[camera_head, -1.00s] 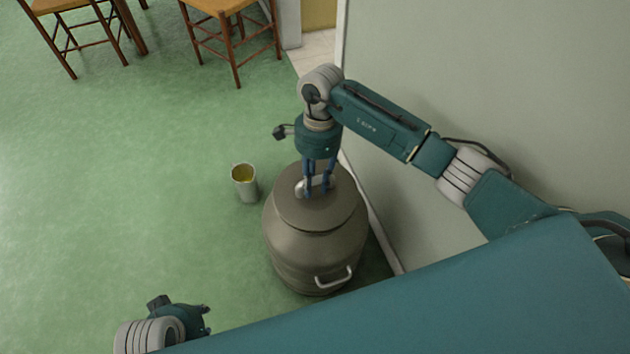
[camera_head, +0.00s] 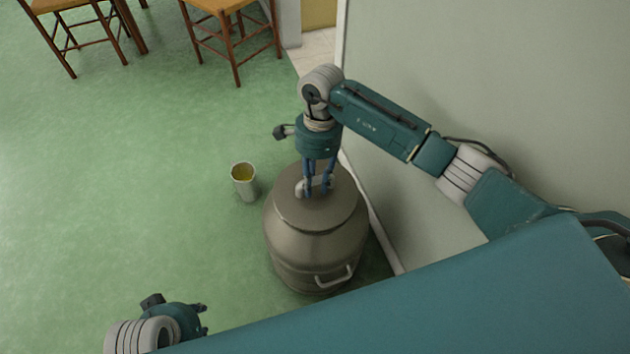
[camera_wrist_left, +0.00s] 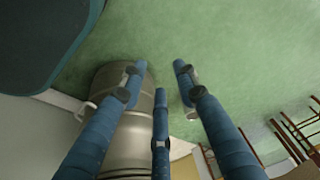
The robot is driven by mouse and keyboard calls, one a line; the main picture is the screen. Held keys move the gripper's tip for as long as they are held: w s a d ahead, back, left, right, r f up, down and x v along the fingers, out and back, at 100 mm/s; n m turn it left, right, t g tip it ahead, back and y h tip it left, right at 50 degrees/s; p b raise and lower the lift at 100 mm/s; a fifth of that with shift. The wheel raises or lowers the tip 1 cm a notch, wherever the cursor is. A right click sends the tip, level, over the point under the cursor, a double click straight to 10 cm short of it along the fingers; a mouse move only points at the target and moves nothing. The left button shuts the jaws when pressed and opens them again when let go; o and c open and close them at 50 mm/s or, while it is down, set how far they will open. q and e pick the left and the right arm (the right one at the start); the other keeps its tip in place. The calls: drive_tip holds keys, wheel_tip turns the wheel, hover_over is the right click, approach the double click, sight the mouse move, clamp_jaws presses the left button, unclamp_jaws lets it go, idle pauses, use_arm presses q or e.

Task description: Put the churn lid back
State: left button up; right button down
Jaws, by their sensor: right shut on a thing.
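The grey metal churn (camera_head: 300,250) stands upright on the floor beside the wall, a side handle facing me. Its round lid (camera_head: 295,212) lies level over the churn's mouth; I cannot tell whether it is fully seated. My right gripper (camera_head: 318,188) points down and is shut on the lid's handle (camera_head: 302,187), its fingers partly hiding it. My left gripper (camera_head: 206,320) is low at the left, apart from the churn. In the left wrist view its fingers (camera_wrist_left: 160,80) are spread and empty, with the churn (camera_wrist_left: 125,150) behind them.
A pail (camera_head: 245,183) with yellow contents stands on the floor just left of the churn. The wall (camera_head: 480,80) is close on the right. Wooden chairs (camera_head: 232,35) stand at the back. The green floor (camera_head: 120,190) to the left is clear.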

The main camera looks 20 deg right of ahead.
use_arm(q)
drive_tip(key=shift+r, duration=0.65)
use_arm(e)
drive_tip(key=shift+f, duration=0.2)
drive_tip(key=c, duration=1.4)
unclamp_jaws()
use_arm(q)
drive_tip(key=shift+r, duration=0.2)
use_arm(e)
drive_tip(key=shift+o, duration=0.2)
use_arm(q)
drive_tip(key=shift+f, duration=0.1)
use_arm(e)
wheel_tip(320, 180, up, 12)
drive_tip(key=w+d, duration=0.1)
drive_tip(key=shift+w+f, duration=0.15)
drive_tip(key=shift+w, duration=0.2)
